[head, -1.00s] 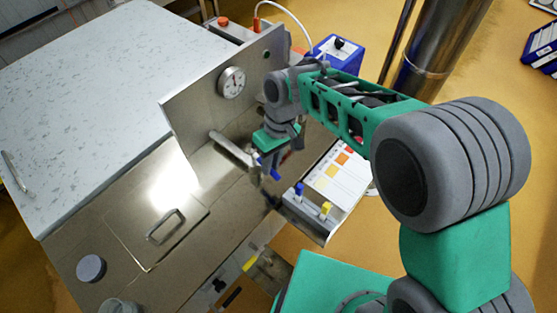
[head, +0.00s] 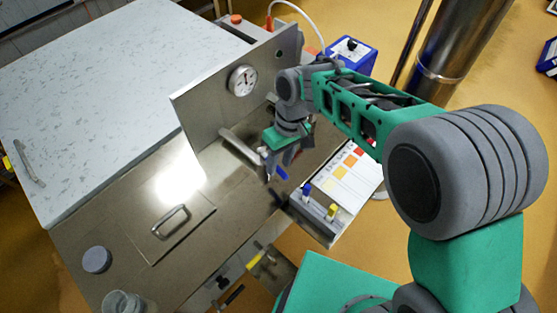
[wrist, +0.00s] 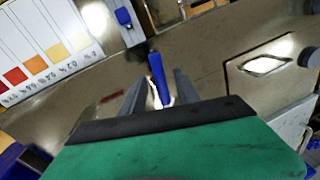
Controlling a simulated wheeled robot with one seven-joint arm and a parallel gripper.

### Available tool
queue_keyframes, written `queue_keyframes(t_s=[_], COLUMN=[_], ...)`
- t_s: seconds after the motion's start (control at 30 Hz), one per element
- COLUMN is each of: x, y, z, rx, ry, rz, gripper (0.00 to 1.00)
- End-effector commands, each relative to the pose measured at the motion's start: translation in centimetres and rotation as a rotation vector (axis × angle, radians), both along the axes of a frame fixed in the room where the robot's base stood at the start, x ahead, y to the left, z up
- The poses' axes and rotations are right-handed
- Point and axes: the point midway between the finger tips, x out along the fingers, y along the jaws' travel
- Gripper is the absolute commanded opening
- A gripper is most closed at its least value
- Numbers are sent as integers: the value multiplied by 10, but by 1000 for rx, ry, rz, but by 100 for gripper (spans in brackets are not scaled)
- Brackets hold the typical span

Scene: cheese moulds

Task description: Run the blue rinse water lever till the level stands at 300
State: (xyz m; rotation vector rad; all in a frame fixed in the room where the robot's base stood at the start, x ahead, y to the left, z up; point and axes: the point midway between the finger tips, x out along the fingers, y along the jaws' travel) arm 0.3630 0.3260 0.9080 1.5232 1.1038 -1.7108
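The blue lever (wrist: 158,78) stands out between my gripper's two grey fingers in the wrist view. My gripper (wrist: 160,90) looks open around it, with a narrow gap on each side; I cannot tell whether a finger touches it. In the head view my gripper (head: 277,166) points down over the steel top, and the lever's blue handle (head: 281,173) shows just beside the fingers. No water level or 300 mark can be made out.
A colour chart (head: 353,175) lies right of my gripper, with a blue-capped item (head: 307,188) and a yellow-capped item (head: 332,211) by it. A steel pipe (head: 240,147) is close on the left. A lid with a handle (head: 170,220) lies front left.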

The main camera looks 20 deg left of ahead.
Motion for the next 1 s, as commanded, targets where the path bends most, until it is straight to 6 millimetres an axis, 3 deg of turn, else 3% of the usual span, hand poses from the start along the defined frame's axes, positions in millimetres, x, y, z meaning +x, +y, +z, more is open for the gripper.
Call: queue_keyframes(t_s=[0.3,0.4,0.83,1.0], x=[12,14,15,36], y=[-5,-6,-8,-28], z=[59,70,74,81], rx=[3,2,1,10], ry=[-4,-4,-3,-16], rz=[-2,-1,-5,-67], gripper=[38,38,38,38])
